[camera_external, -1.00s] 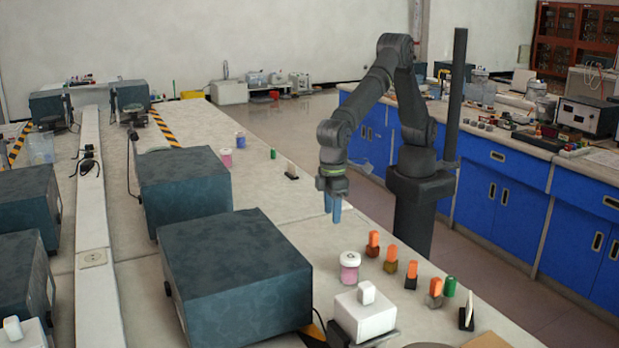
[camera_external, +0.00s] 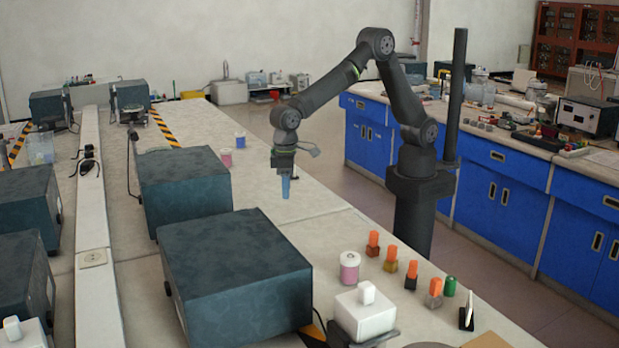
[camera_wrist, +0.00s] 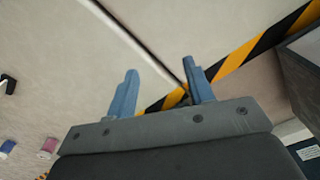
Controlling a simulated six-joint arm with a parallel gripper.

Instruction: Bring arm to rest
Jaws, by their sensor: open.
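My gripper (camera_external: 286,188) hangs from my bent arm, fingers pointing down, above the long light bench (camera_external: 310,205). In the wrist view its two blue fingers (camera_wrist: 160,90) stand apart with nothing between them, so it is open and empty. In the external view the fingers overlap, and the gap cannot be seen there. The gripper is to the right of the dark boxes and well behind the row of orange-topped blocks. The fingers seem clear of the bench top.
Large dark boxes (camera_external: 235,268) stand left of my gripper. A pink jar (camera_external: 349,267), orange-topped blocks (camera_external: 391,263), a green cylinder (camera_external: 450,287) and a white device (camera_external: 365,314) stand nearer the front. Pink (camera_external: 226,158) and blue (camera_external: 240,140) jars stand farther back. Bench around the gripper is clear.

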